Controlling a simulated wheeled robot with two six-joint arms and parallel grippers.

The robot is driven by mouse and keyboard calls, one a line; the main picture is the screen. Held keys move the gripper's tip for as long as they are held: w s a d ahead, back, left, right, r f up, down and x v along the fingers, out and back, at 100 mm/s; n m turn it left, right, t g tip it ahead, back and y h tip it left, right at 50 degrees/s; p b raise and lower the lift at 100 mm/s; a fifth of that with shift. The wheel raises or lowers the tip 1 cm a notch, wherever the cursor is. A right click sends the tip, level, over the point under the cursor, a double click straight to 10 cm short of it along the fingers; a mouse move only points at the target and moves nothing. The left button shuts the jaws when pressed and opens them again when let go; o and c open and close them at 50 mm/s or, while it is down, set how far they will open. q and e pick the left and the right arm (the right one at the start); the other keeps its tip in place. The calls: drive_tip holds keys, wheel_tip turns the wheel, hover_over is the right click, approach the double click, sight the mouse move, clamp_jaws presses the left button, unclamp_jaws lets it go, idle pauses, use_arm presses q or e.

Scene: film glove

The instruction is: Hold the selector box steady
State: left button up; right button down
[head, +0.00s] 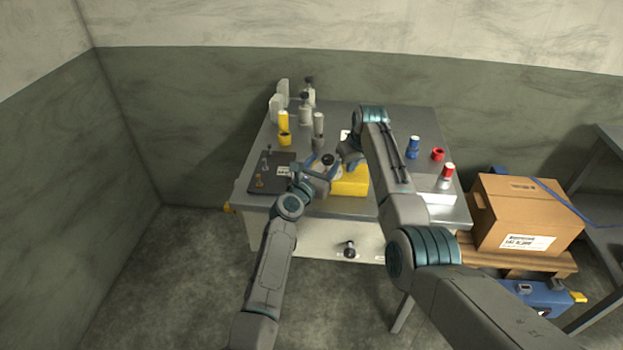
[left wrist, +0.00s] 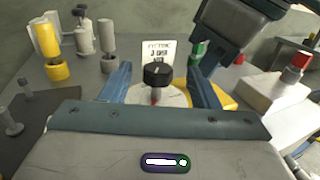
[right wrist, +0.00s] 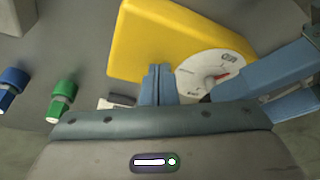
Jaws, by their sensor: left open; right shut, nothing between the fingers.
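The selector box is yellow (head: 350,183) and sits near the front of the steel table. It carries a white dial (right wrist: 205,72) with a red pointer; a black knob (left wrist: 157,73) shows in the left wrist view. My left gripper (left wrist: 160,84) is open, one finger on each side of the knob in that view; I cannot tell whether they touch it. My right gripper (right wrist: 156,84) is shut and empty, its tips close to the box's edge beside the dial; contact is unclear. In the head view, my arms hide part of the box.
Yellow (head: 284,122) and grey cylinders stand at the back left, and a dark mat (head: 262,180) lies at the left. Blue (head: 413,147) and red parts (head: 438,154) stand on the right, near a white block (head: 440,198). A carton (head: 525,212) stands right of the table.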

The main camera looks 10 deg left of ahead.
use_arm(q)
drive_tip(key=v, duration=0.8)
drive_tip(key=shift+s, duration=0.35)
drive_tip(key=shift+a, duration=0.1)
drive_tip(key=w+a+m+g+h, duration=0.2)
drive_tip(key=a+m+g+h, duration=0.2)
drive_tip(key=a+m+h, duration=0.15)
drive_tip(key=shift+n+h, duration=0.25)
drive_tip(key=shift+h, duration=0.3)
drive_tip(key=x, duration=0.8)
drive_tip(key=f+x, duration=0.1)
drive_tip(key=x, duration=0.3)
drive_tip(key=shift+c, duration=0.2)
